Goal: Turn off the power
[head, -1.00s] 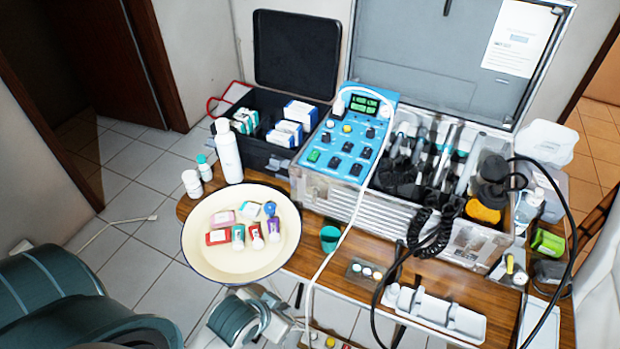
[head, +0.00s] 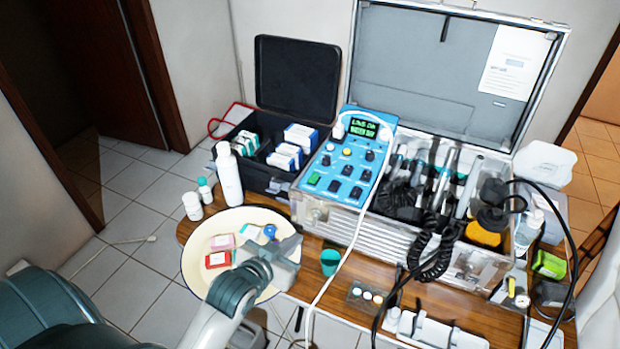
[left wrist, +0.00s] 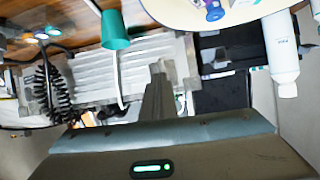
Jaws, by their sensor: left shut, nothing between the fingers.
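The blue control unit (head: 352,150) stands in the left part of the open silver case (head: 330,222). Its top panel carries several dark knobs, a green button (head: 313,178) and a green-lit display (head: 363,129), whose text I cannot read surely. My left gripper (head: 290,248) is over the right part of the cream plate, in front of and apart from the unit. In the left wrist view its fingers (left wrist: 158,80) are shut and empty, pointing toward the case's ridged front. The unit's panel is not clear in that view. My right gripper is not in view.
The cream plate (head: 192,250) holds small coloured boxes, partly hidden by my arm. A green cup (head: 330,261) stands right of it, with a white cable (head: 345,240) alongside. A white bottle (head: 229,175) stands behind the plate. A black coiled cord (head: 437,252) hangs at the case front.

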